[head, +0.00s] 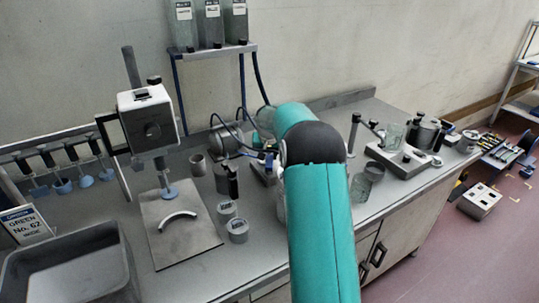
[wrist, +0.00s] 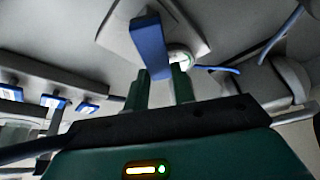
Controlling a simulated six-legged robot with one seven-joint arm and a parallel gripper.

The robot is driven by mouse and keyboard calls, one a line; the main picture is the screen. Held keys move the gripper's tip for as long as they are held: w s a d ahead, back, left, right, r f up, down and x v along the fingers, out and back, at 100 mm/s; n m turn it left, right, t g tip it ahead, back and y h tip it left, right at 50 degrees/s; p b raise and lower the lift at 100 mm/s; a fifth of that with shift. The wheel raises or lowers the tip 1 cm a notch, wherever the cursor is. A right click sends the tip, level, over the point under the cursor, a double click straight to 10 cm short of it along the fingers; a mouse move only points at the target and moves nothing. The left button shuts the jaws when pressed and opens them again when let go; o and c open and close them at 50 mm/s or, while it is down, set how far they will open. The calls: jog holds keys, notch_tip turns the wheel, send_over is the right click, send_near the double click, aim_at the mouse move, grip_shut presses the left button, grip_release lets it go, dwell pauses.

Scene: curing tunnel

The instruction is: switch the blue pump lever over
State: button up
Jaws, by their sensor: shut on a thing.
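The blue pump lever (wrist: 149,42) is a flat blue bar in the wrist view, in front of a pale square plate. Its near end reaches between the two dark green fingers of my gripper (wrist: 160,80). The fingers are shut on that end. A whitish round part (wrist: 180,55) sits just beside the lever, close to the right finger. In the head view, my teal arm covers the gripper and most of the lever's place. Only a small blue patch (head: 270,157) shows left of the arm; I cannot tell if it is the lever.
A grey cylinder (wrist: 284,82) and a blue tube lie right of the fingers in the wrist view. In the head view, a press (head: 150,120), grey pots (head: 237,230) and a tray (head: 72,270) stand left of my arm. Glass jars (head: 360,187) stand close on its right.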

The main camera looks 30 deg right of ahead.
jog(key=m, duration=0.2)
jog(key=s+m+g+h, duration=0.1)
jog(key=m, duration=0.1)
jog(key=d+m+g, duration=0.1)
jog(key=m, duration=0.1)
jog(key=shift+s+d+h, duration=0.1)
jog(key=shift+s+h, duration=0.15)
jog(key=shift+h, duration=0.05)
jog(key=shift+s+d+m+g, duration=0.1)
jog(key=shift+s+m+g, duration=0.25)
jog(key=shift+m, duration=0.6)
jog(key=shift+s+d+m+g, duration=0.1)
jog(key=shift+s+m+g, duration=0.25)
jog(key=shift+m, duration=0.65)
jog(key=shift+s+m+g, duration=0.25)
jog(key=shift+m+g, duration=0.15)
jog(key=shift+m, duration=0.55)
jog(key=o, duration=1)
jog(key=v, duration=1.3)
jog(key=shift+a+r, duration=0.3)
